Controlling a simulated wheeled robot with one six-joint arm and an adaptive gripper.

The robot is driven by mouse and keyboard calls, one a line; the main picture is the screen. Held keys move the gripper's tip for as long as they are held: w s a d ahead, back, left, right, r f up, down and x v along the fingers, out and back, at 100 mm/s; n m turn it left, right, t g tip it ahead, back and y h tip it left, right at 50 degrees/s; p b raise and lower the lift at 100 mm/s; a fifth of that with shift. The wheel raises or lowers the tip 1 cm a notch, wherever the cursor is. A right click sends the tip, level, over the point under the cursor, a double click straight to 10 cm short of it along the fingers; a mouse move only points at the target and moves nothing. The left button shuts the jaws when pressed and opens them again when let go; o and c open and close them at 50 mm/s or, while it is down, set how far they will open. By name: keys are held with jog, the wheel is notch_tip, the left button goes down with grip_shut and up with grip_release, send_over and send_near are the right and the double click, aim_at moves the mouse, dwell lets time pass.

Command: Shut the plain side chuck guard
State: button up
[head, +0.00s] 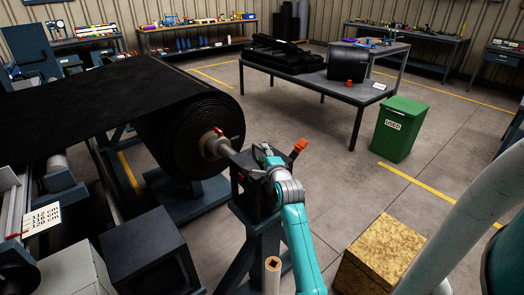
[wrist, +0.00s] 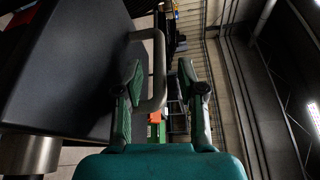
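In the wrist view a dark grey guard (wrist: 65,70) fills the left side, with a bent metal bar handle (wrist: 159,75) on its right edge. My gripper (wrist: 160,78) is open. The handle's upright bar shows between its two green fingers, nearer the left one; no clear contact shows. In the head view my gripper (head: 263,154) is at the dark chuck housing (head: 258,198) at the roll's near shaft end. My arm hides part of the guard there, and I cannot tell how far it stands open.
A big black belt roll (head: 190,130) is left of the housing. A red-tipped lever (head: 300,147) sticks up at its right. A green bin (head: 398,130), a grey table (head: 350,92) and a tan box (head: 382,255) stand to the right. Floor between them is clear.

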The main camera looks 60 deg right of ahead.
jog(key=v, duration=0.8)
jog(key=shift+s, duration=0.15)
jog(key=shift+a, duration=0.15)
